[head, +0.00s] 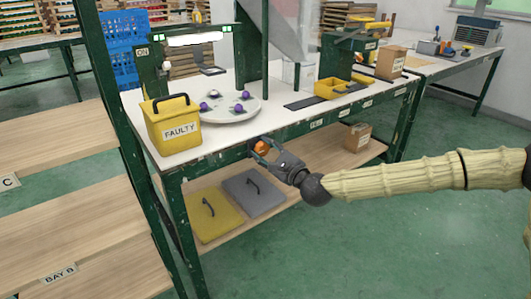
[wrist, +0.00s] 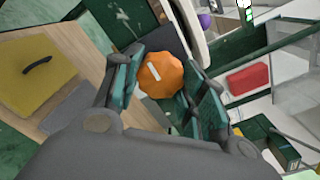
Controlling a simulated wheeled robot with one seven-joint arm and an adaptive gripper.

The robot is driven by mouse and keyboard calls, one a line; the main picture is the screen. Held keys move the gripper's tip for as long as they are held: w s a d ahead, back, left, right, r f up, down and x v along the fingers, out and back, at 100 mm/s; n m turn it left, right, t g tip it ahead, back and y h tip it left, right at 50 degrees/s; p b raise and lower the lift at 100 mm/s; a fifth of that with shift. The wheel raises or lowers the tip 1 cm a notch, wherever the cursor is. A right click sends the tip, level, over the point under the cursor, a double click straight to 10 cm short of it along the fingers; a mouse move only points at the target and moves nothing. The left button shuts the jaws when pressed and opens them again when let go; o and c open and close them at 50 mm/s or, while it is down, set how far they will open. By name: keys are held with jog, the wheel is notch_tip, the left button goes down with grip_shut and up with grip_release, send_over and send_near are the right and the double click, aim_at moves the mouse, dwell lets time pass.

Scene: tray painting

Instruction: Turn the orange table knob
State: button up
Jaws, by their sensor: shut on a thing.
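The orange table knob (head: 262,147) sits on the front edge of the green-framed table, below its white top. In the wrist view the knob (wrist: 163,75) is faceted, with a pale pointer mark on its face, set at a slant. My gripper (head: 266,152) reaches it from the front right. In the wrist view my gripper's fingers (wrist: 160,90) stand on both sides of the knob and are shut on it. A round white turntable (head: 230,108) with several purple-topped pieces lies on the table above the knob.
A yellow bin marked FAULTY (head: 173,125) stands at the table's front left corner. A yellow lid (head: 213,213) and a grey lid (head: 253,193) lie on the lower shelf, with a cardboard box (head: 357,138) further right. Green floor in front is clear.

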jog(key=shift+w+d, duration=0.1)
jog(key=o, duration=1)
jog(key=shift+o, duration=0.2)
jog(key=v, duration=1.2)
